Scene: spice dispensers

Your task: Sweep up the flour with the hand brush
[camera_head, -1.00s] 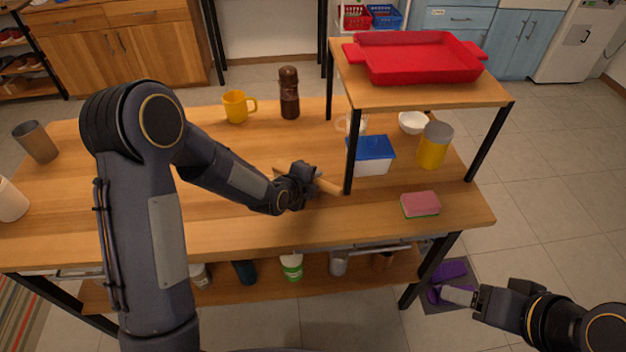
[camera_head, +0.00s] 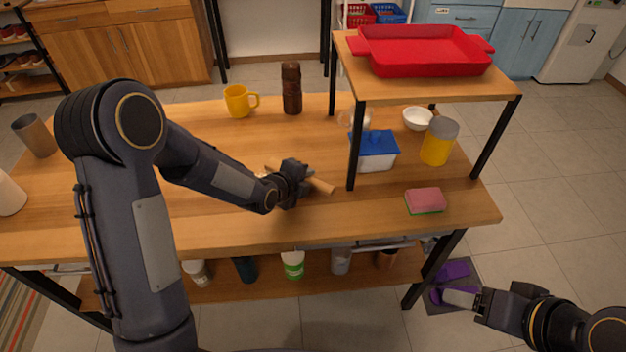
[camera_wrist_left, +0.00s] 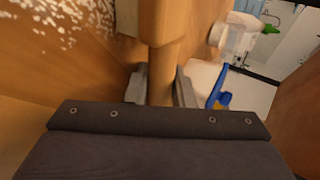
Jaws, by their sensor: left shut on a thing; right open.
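The wooden hand brush (camera_head: 320,185) is in my left gripper (camera_head: 293,178), low over the table left of the shelf's front leg. In the left wrist view its round handle (camera_wrist_left: 162,75) runs between the two fingers, and a thicker wooden part lies beyond. The bristles are hidden. White flour (camera_wrist_left: 65,22) is scattered on the wood at the upper left of the wrist view, left of the brush. In the head view the arm and brush mostly hide the flour. My right gripper (camera_head: 478,301) is open and empty, right of the table's front leg.
A small shelf (camera_head: 430,88) with a red tray stands on the right of the table. A blue-lidded box (camera_head: 376,152), a yellow shaker (camera_head: 438,142) and a pink sponge (camera_head: 425,201) are on that side. A yellow mug (camera_head: 238,101) and brown mill (camera_head: 291,88) stand behind.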

